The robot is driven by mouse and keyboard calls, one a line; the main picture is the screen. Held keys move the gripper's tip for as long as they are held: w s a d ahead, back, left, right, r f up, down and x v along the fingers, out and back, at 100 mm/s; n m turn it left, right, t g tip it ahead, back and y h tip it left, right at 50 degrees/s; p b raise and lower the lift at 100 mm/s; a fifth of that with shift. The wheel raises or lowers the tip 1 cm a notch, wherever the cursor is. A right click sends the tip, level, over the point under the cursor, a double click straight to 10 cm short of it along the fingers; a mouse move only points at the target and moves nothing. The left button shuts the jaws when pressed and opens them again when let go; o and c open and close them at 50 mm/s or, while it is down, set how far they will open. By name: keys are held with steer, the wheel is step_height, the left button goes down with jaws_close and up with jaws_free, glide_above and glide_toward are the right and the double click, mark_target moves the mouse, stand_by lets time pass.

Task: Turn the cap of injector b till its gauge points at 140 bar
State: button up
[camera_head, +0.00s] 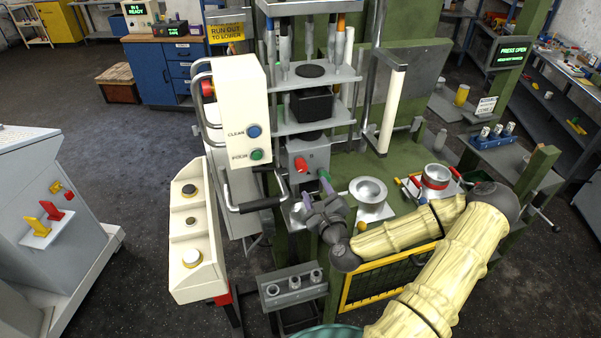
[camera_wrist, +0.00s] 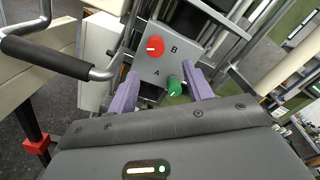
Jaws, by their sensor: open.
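A grey panel (camera_wrist: 160,66) lettered A and B fills the middle of the wrist view. A red knob (camera_wrist: 155,46) with a white mark sits beside the B, and a green knob (camera_wrist: 174,87) sits beside the A. The red knob also shows in the head view (camera_head: 304,165). My gripper (camera_wrist: 162,88) is open, its purple fingers (camera_head: 317,188) pointing at the panel. The green knob appears between the fingers, nearer the right one; I cannot tell whether they touch it. I cannot make out an injector cap or a gauge reading in bar.
A black-gripped lever (camera_head: 262,205) juts out left of my gripper. A white control box (camera_head: 240,110) hangs left of the press. A grey block with several sockets (camera_head: 292,288) stands below. A metal cup (camera_head: 369,192) and a red-ringed cup (camera_head: 435,178) stand to the right.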

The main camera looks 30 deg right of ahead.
mark_target(302, 169)
steer(key=b, duration=0.3)
steer(key=shift+w+a+f, duration=0.15)
steer(key=shift+w+f, duration=0.05)
steer(key=shift+w, duration=0.05)
steer(key=b, duration=0.2)
steer(key=shift+w+a+b, duration=0.1)
steer(key=shift+a+b, duration=0.15)
steer(key=shift+b, duration=0.15)
steer(key=w, duration=0.3)
steer(key=w+d, duration=0.1)
steer(key=w, duration=0.7)
steer(key=shift+d+r, duration=0.25)
steer(key=shift+d, duration=0.1)
steer(key=shift+w+d, duration=0.1)
steer(key=shift+w, duration=0.15)
steer(key=c, duration=1)
steer(key=shift+f, duration=0.1)
